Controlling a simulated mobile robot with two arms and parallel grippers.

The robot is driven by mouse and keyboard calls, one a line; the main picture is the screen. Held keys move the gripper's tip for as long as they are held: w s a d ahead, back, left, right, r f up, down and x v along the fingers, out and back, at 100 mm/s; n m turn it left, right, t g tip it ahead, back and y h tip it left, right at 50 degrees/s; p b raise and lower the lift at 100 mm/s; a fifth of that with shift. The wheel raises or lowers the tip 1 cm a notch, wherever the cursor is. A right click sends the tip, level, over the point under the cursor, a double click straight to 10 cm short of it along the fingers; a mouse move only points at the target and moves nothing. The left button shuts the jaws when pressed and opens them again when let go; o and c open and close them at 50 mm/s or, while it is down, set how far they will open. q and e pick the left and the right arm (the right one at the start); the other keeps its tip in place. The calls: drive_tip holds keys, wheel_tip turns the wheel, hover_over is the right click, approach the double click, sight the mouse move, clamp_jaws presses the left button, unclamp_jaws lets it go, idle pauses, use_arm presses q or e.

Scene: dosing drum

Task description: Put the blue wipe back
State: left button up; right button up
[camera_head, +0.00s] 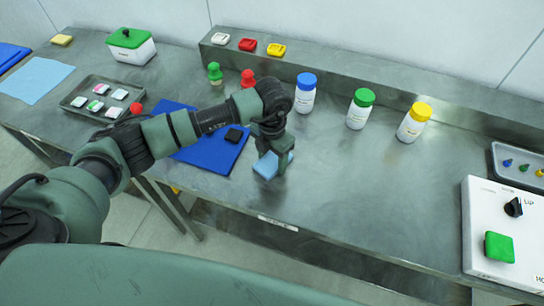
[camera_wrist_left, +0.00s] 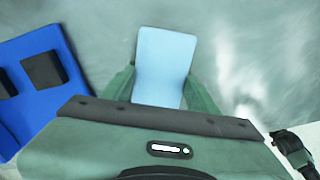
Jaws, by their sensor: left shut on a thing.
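The blue wipe (camera_head: 266,166) is a light blue folded cloth. It is between the fingers of my left gripper (camera_head: 279,163), over the steel table near its front edge. In the left wrist view the wipe (camera_wrist_left: 162,62) sticks out past the fingers of my left gripper (camera_wrist_left: 160,88), which are shut on its sides. I cannot tell whether the wipe touches the table. My right gripper is not clearly in view; a dark part shows at the lower right of the left wrist view.
A blue mat (camera_head: 215,153) with a black block (camera_head: 233,135) lies left of the gripper. Bottles with blue (camera_head: 306,93), green (camera_head: 360,109) and yellow (camera_head: 414,122) caps stand behind and right. A grey tray (camera_head: 75,90) and pale blue sheet (camera_head: 35,80) are left. The table front centre-right is clear.

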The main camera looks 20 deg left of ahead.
sight(272, 161)
use_arm(q)
drive_tip(key=shift+f, duration=0.2)
drive_tip(key=o, duration=1.5)
drive_tip(key=shift+r, duration=0.1)
drive_tip(key=shift+c, duration=0.2)
drive_tip(key=shift+r, duration=0.1)
drive_tip(key=shift+r, duration=0.2)
wheel_tip(272, 161, up, 12)
drive_tip(key=b, duration=0.3)
drive_tip(key=shift+f+b, duration=0.15)
drive_tip(key=shift+b, duration=0.2)
